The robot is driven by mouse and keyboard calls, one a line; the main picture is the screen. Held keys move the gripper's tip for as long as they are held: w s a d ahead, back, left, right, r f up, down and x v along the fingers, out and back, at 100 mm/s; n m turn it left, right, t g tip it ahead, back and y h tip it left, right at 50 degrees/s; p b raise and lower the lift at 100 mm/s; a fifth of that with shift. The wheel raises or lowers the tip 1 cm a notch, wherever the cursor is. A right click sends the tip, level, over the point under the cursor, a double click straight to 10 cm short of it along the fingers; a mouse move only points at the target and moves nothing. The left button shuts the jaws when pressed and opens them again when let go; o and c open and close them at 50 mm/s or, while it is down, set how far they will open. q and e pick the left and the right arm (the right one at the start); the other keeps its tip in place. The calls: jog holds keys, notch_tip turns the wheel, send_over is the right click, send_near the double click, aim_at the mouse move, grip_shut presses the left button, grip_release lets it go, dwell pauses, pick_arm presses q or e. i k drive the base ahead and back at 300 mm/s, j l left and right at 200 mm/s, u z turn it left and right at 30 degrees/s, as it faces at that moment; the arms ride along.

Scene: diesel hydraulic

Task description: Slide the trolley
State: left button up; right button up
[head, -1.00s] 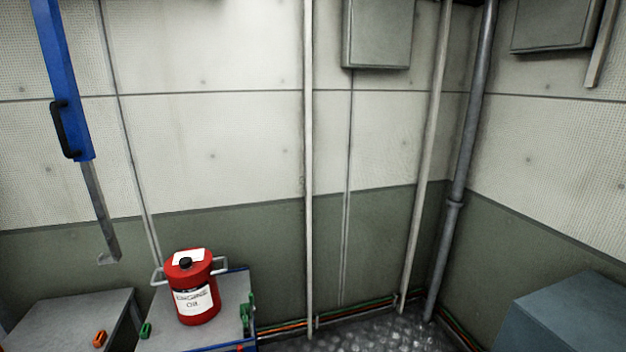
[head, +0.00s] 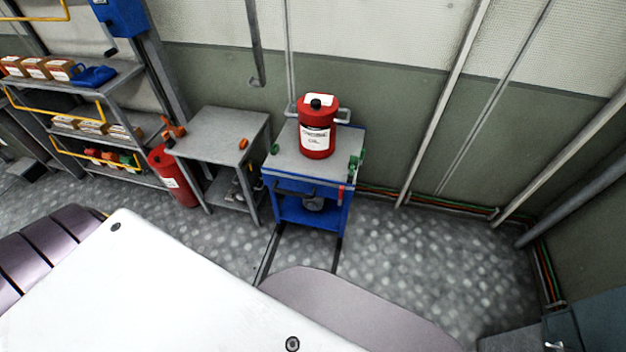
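A blue trolley (head: 322,183) with a grey top stands against the back wall, near the middle of the head view. A red engine oil can (head: 317,132) with a white label stands upright on its top. Small green items sit at the top's left and right edges. Two dark rails (head: 268,256) run along the floor from the trolley toward me. My white and mauve body parts fill the bottom of the view and hide the near ends of the rails. Neither gripper is in view.
A grey table (head: 222,138) stands just left of the trolley, with a red cylinder (head: 174,178) beside it. Shelves (head: 95,86) with boxes are farther left. The floor (head: 420,255) right of the trolley is clear up to pipes and a blue-grey box (head: 592,320).

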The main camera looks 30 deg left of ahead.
aim_at(290, 170)
jog(key=u, duration=0.95)
jog(key=k, duration=0.05)
